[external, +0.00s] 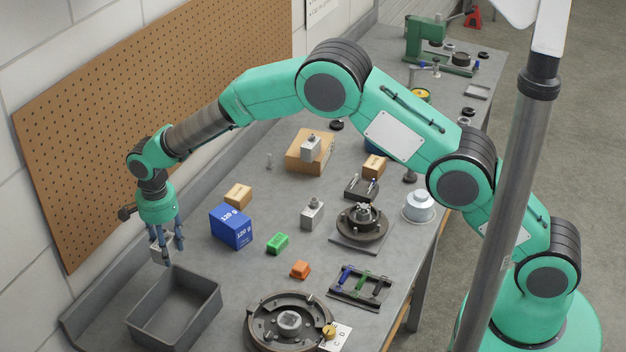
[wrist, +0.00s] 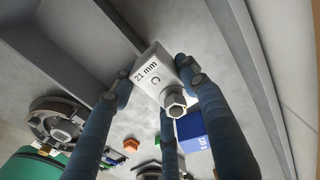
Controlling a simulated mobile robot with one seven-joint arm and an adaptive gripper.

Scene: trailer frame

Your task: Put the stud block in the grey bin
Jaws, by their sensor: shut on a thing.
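My gripper (external: 164,240) is shut on a pale grey stud block (external: 160,249), held in the air near the far edge of the grey bin (external: 201,316). In the wrist view the block (wrist: 150,74) is marked "21 mm" and "C", with a hex stud pointing down the picture. My gripper's blue fingers (wrist: 156,80) are around it. The bin (wrist: 118,25) is at the top left there, beside the block. The bin looks empty in the external view.
A blue 120 g box (external: 231,226), green block (external: 277,243) and orange block (external: 300,270) lie right of the bin. Another stud block (external: 312,215) stands mid-bench. A round fixture (external: 290,322) is near the bin. The pegboard (external: 150,110) lines the back.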

